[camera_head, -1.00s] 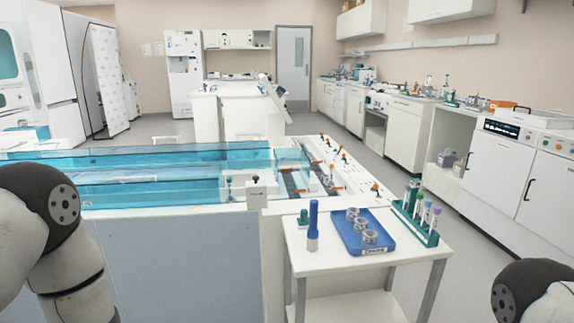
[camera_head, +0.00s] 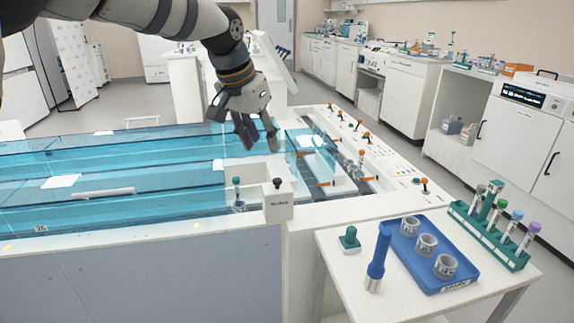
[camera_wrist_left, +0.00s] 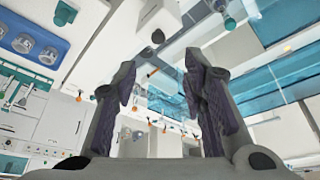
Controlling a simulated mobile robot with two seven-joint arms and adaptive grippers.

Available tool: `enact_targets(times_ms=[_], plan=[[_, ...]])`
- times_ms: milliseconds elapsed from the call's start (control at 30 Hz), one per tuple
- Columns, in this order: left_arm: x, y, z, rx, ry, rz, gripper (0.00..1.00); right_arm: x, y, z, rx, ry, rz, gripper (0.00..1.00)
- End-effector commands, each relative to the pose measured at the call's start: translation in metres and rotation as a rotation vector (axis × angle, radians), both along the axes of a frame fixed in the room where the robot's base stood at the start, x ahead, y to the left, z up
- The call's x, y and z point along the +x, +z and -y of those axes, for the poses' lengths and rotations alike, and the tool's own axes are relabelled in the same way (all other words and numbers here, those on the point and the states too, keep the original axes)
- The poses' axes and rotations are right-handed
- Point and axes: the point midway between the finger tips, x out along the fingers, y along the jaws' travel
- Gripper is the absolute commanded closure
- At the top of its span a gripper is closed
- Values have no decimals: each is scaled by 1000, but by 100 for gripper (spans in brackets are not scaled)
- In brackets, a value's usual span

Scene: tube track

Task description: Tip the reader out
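No object is plainly marked as the reader, so I cannot tell which it is. My left gripper (camera_head: 256,138) is above the blue-walled track (camera_head: 110,206), left of the row of orange-topped levers. Its fingers are apart and empty; the left wrist view also shows them spread (camera_wrist_left: 162,75). A small white box with a dark knob (camera_head: 278,200) stands at the track's near corner, in front of the gripper. A blue stick-shaped device (camera_head: 378,256) stands slightly tilted on the white cart (camera_head: 340,285). My right gripper is not in view.
A blue tray (camera_head: 405,272) with several round grey cups lies on the cart, beside a green rack (camera_head: 485,238) of tubes. A green knob-like piece (camera_head: 349,238) stands left of them. Clear blue panels cover much of the track. Open floor lies right of the track.

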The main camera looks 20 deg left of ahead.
Motion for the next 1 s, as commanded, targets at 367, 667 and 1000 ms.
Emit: enact_targets(times_ms=[367,667,1000], plan=[[26,-70,3,1,2,-11,61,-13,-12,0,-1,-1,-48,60],[45,-109,6,2,1,-1,61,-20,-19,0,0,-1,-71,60],[46,-109,6,2,1,2,75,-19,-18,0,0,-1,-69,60]])
